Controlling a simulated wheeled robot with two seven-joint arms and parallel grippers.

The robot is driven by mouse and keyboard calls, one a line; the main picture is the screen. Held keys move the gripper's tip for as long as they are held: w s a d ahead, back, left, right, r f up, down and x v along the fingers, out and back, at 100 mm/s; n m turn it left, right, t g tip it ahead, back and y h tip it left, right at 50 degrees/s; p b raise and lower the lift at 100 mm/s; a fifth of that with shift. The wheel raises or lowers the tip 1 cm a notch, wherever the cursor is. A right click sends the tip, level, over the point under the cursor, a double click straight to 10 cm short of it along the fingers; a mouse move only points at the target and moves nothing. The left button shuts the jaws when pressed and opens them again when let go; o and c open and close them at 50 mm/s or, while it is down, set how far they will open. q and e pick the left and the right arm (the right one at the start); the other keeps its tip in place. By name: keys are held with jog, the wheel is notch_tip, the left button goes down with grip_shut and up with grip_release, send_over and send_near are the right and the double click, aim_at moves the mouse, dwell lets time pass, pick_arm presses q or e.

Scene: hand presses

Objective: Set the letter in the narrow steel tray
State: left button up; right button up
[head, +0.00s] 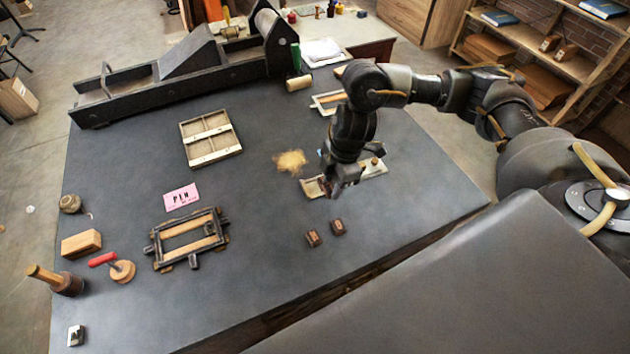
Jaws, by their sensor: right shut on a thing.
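The narrow steel tray (312,189) lies on the dark table under my right gripper, with its long side running up to the right. Small brown pieces show at its right part. My right gripper (337,187) points down over the tray's left half, shut on a small piece that I take for the letter; the fingers mostly hide it. I cannot tell whether the piece touches the tray. Two brown letter blocks (313,238) (338,227) stand on the table in front of the tray. My left gripper is not in view.
A tan powdery patch (290,161) lies left of the tray. A shallow wooden case (210,120), a pink card (181,197) and a dark frame (158,254) lie farther left. A large press (195,62) stands at the back. The table's front middle is clear.

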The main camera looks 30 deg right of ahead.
jog(key=w+f, duration=0.2)
jog(key=w, duration=0.2)
send_over(314, 189)
jog(key=f, duration=0.5)
jog(key=shift+d+f, duration=0.25)
jog(key=shift+f, duration=0.05)
jog(key=shift+f, duration=0.4)
notch_tip(314, 189, down, 2)
jog(key=shift+f, duration=0.25)
